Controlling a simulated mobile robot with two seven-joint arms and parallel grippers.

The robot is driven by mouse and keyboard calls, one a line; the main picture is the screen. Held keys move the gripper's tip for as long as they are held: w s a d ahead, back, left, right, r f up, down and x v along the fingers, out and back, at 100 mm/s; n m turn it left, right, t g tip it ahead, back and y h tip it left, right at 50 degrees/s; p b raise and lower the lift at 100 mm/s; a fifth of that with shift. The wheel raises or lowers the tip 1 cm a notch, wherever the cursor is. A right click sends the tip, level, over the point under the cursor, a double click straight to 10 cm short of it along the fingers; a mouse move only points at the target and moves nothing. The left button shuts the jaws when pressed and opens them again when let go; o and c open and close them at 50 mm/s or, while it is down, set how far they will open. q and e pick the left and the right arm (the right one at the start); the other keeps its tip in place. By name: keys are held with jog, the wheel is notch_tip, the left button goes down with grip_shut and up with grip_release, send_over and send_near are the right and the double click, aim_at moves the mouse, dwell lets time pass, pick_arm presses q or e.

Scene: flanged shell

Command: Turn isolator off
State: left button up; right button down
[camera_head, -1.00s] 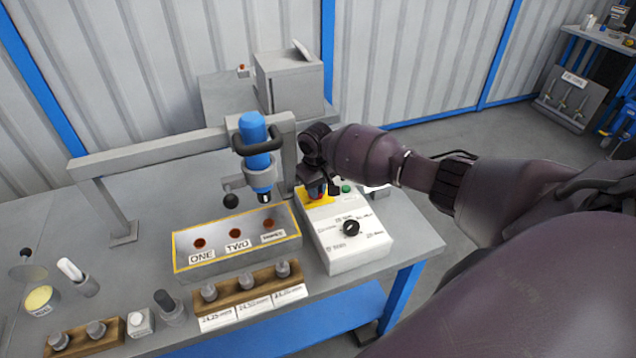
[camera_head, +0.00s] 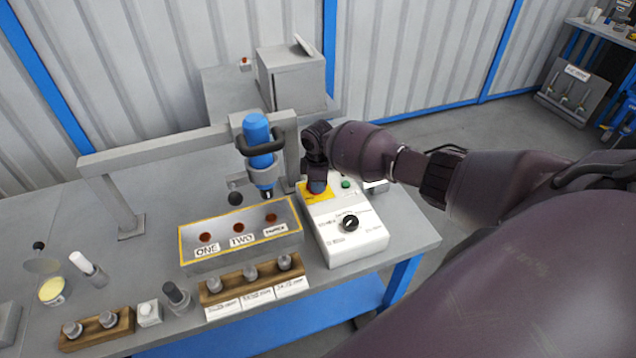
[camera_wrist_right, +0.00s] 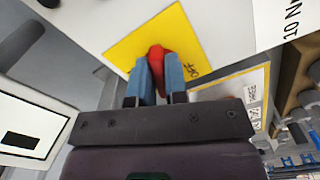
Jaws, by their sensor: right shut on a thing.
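The isolator is a red handle (camera_wrist_right: 158,56) on a yellow plate (camera_wrist_right: 133,46), on top of a white control box (camera_head: 357,240). The plate (camera_head: 307,196) also shows in the head view, where my gripper mostly hides the handle. My right gripper (camera_wrist_right: 159,72) is shut on the red handle, with a blue finger pad on each side of it. In the head view the right gripper (camera_head: 317,187) stands over the yellow plate, pointing down. The word OFF is partly readable on the plate beside the right finger. My left gripper is out of view.
The box also has a green button (camera_head: 345,183) and a black dial (camera_head: 350,223). A blue drill (camera_head: 258,145) on a stand is left of my gripper. A grey tray (camera_head: 240,251) with red-brown holes and wooden blocks (camera_head: 252,286) with metal parts lie left of the box.

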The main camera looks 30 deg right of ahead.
jog(key=shift+n, duration=2.3)
jog(key=shift+w, duration=0.1)
jog(key=c, duration=1.1)
grip_release()
jog(key=shift+c, duration=0.2)
notch_tip(320, 180, up, 11)
jog(key=shift+f, duration=0.15)
